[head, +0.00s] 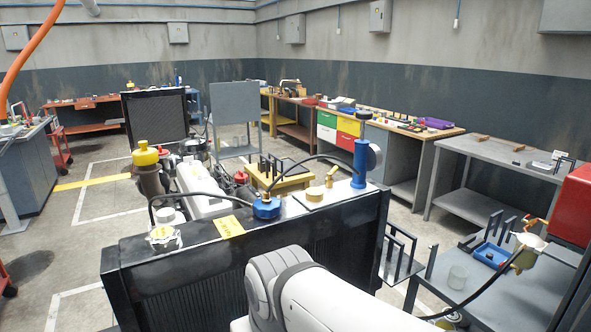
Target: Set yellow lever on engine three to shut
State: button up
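A black radiator (205,280), apparently the front of an engine, stands close in front of me. A yellow tag (230,226) with dark writing lies on its top, too small to read. A brown cylinder with a yellow cap (147,155) stands behind the radiator's left end. White parts (200,188) show behind the radiator; I cannot tell whether they are engine or arm. My white arm fills the bottom middle. My gripper is not in view.
A blue cap (267,207) with a black hose and a blue cylinder (361,163) rise along the radiator's top. Open floor (120,225) lies left of the radiator.

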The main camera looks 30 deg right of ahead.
aim_at(330, 175)
jog(key=z, duration=1.55)
jog(key=k, duration=1.05)
jog(key=u, duration=0.35)
jog(key=i, duration=1)
jog(key=u, duration=0.05)
